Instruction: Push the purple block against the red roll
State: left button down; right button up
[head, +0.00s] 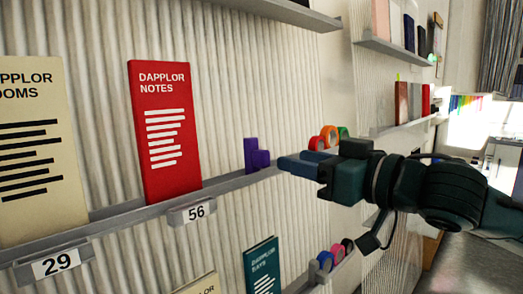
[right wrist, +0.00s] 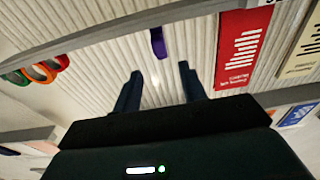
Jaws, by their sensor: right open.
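The purple block (head: 256,155) is a small L-shaped piece standing on the grey wall ledge, right of the red booklet. It also shows in the right wrist view (right wrist: 158,42), ahead of and between the fingertips. The red roll (head: 316,143) is on the same ledge, further right, with a gap from the block; my gripper partly covers that stretch. My right gripper (head: 290,163) is open and empty, in front of the ledge just right of the block. Its two spread fingers show in the right wrist view (right wrist: 160,70). My left gripper is out of view.
An orange roll (head: 329,135) and a green roll (head: 343,132) stand by the red one. The red booklet (head: 165,130) leans on the ledge (head: 130,212) left of the block. A lower ledge holds a teal booklet (head: 262,268) and several rolls.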

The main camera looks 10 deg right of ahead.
aim_at(267, 153)
jog(key=p+x, duration=0.1)
jog(key=x, duration=0.8)
jog(key=shift+c, duration=0.4)
grip_shut()
